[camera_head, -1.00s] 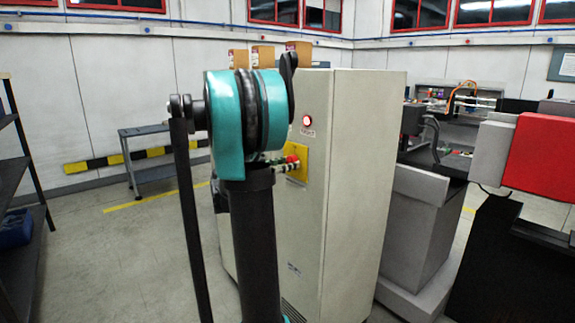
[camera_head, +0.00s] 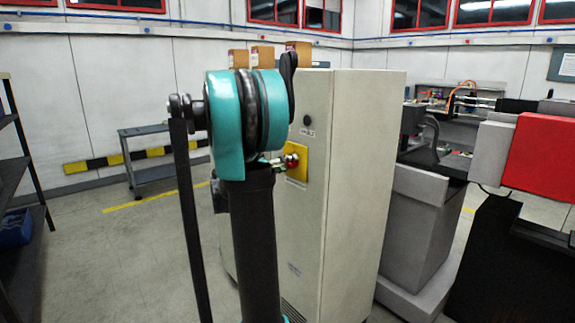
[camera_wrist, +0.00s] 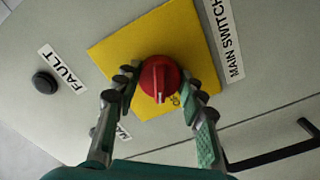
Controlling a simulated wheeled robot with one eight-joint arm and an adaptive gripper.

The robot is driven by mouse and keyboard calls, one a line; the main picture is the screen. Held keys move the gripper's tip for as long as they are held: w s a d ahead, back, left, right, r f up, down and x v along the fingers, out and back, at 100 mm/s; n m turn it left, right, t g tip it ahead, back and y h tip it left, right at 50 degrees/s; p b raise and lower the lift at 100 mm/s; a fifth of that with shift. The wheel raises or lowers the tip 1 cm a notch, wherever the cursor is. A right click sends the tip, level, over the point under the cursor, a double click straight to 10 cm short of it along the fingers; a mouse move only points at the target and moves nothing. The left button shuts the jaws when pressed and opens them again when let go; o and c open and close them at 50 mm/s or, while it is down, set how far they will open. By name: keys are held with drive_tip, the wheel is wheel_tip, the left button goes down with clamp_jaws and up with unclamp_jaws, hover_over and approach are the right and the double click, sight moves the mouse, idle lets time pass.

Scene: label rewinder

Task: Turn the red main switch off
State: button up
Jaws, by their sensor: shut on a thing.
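The red main switch (camera_wrist: 158,74) is a round knob on a yellow plate (camera_wrist: 118,50), beside a label reading MAIN SWITCH (camera_wrist: 225,38). In the wrist view its pale pointer line points toward the bottom of the picture. My gripper (camera_wrist: 161,86) is shut on the knob, with a finger on either side. In the head view the yellow plate (camera_head: 303,165) is on the tall beige cabinet (camera_head: 330,220); my arm partly hides the cabinet. The lamp (camera_wrist: 45,82) by the FAULT label is dark; it also shows dark in the head view (camera_head: 308,120).
A machine with a red and grey unit (camera_head: 545,155) stands to the right of the cabinet. A grey side table (camera_head: 150,150) stands at the back left, and dark shelving (camera_head: 20,190) is at the left edge. The floor between them is clear.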

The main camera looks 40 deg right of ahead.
drive_tip(key=n, duration=0.5)
drive_tip(key=shift+n, duration=0.3)
idle(0.4)
drive_tip(key=o, duration=1.2)
drive_tip(key=shift+c, duration=0.2)
drive_tip(key=a, duration=1.2)
drive_tip(key=shift+s, duration=0.45)
